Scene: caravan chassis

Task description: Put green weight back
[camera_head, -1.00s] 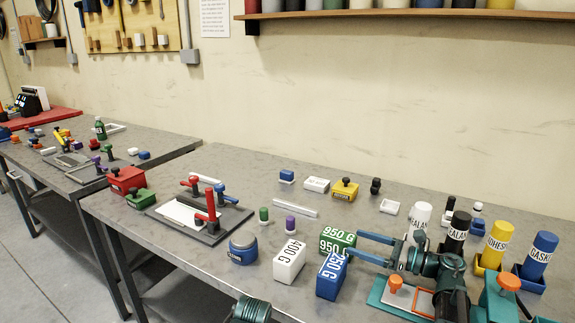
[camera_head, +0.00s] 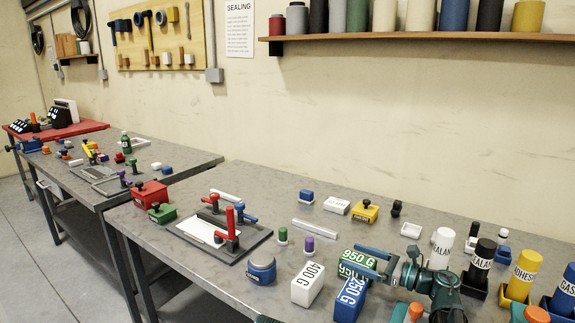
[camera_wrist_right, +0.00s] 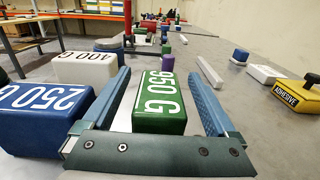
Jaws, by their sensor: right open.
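In the right wrist view the green weight (camera_wrist_right: 160,108) shows between the open fingers (camera_wrist_right: 163,85), with a gap visible on the right side. The blue 250 G weight (camera_head: 350,296) and the white 400 G weight (camera_head: 308,285) stand close by on the near side. My left gripper does not show.
A red-handled clamp fixture (camera_head: 218,240) lies to the left. A purple-capped piece (camera_head: 308,245) and a green-capped piece (camera_head: 283,236) stand behind the weights. A yellow adhesive box (camera_head: 365,211) is farther back. Sealant tubes (camera_head: 442,248) stand at the right.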

